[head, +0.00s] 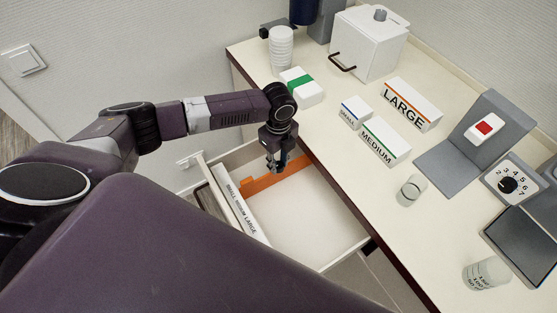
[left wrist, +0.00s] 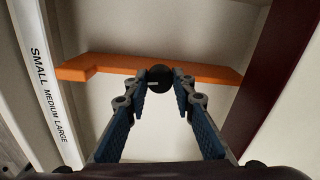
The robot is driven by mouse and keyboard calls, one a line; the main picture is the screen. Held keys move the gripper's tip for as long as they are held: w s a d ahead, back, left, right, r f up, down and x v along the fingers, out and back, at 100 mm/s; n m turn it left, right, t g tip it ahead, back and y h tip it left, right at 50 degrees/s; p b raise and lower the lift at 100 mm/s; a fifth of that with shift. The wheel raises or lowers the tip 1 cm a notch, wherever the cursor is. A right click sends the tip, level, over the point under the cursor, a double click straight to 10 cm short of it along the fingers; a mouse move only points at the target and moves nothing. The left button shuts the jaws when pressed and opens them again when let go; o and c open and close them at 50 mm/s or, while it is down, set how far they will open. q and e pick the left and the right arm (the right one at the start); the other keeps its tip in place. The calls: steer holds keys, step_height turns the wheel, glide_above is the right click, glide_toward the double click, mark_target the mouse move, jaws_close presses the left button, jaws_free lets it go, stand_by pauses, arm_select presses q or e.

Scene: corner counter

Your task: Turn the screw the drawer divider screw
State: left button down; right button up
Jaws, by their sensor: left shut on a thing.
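The drawer (head: 318,262) is pulled out from the counter. An orange divider (head: 295,167) stands across it near its left end, and it also shows in the left wrist view (left wrist: 205,71). A black round screw head (left wrist: 159,78) sits at the middle of the divider. My left gripper (head: 275,165) points down into the drawer at the divider. In the left wrist view its two fingertips are closed on the screw head from both sides. In the head view the gripper hides the screw. My right gripper is out of view.
A white strip marked SMALL, MEDIUM, LARGE (head: 240,206) runs along the drawer's front side. The counter above holds several boxes, including LARGE (head: 409,106) and MEDIUM (head: 385,142), plus a small jar (head: 411,190). The dark counter edge (head: 325,177) is close to the gripper. The rest of the drawer is empty.

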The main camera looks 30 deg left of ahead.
mark_target(278, 165)
arm_select(q)
steer(key=shift+w+r+m, duration=0.1)
steer(key=shift+m, duration=0.8)
steer(key=c, duration=1.6)
jaws_free()
step_height(278, 165, up, 12)
